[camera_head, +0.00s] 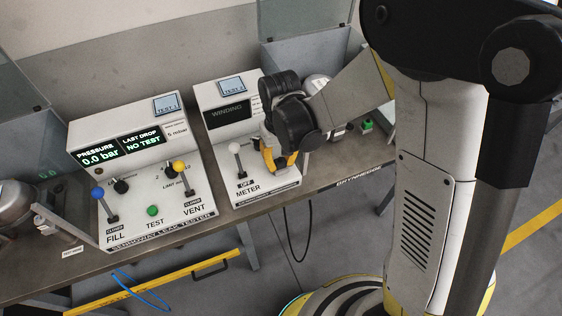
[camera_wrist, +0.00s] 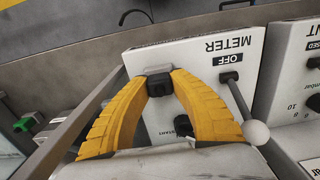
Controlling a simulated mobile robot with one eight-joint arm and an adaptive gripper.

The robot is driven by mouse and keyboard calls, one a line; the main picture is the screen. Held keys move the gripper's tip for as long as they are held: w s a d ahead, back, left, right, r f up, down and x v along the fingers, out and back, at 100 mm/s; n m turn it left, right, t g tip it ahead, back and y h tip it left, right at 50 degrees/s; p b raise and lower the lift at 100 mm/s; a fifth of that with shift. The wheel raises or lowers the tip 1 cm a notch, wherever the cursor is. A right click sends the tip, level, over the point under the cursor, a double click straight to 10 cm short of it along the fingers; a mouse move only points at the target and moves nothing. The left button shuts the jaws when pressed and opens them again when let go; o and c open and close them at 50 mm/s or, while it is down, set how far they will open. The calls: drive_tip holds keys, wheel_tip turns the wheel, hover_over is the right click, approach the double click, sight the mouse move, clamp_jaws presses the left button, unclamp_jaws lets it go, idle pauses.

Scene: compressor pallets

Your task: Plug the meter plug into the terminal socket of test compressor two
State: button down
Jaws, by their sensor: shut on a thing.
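My gripper (camera_head: 279,164) has yellow fingers and is low over the right side of the winding meter (camera_head: 222,127). In the wrist view my gripper (camera_wrist: 158,74) is shut on a small dark block, the meter plug (camera_wrist: 158,88), at the meter's sloping white face. I cannot tell whether the plug still touches the meter. A silver domed compressor (camera_head: 318,84) stands behind my arm at the right, mostly hidden. Its terminal socket is not visible, and I cannot read which compressor it is.
The meter's white-knobbed lever (camera_head: 235,148) stands beside my fingers, by the OFF label. The leak tester (camera_head: 142,170) is to the left, with another compressor (camera_head: 14,204) at the far left. A black cable (camera_head: 307,236) hangs below the bench's front edge. A green block (camera_head: 367,125) sits at the right.

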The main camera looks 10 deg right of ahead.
sight(280, 158)
drive_tip(key=shift+r+p, duration=2)
drive_tip(key=shift+r, duration=1)
drive_tip(key=shift+f, duration=0.1)
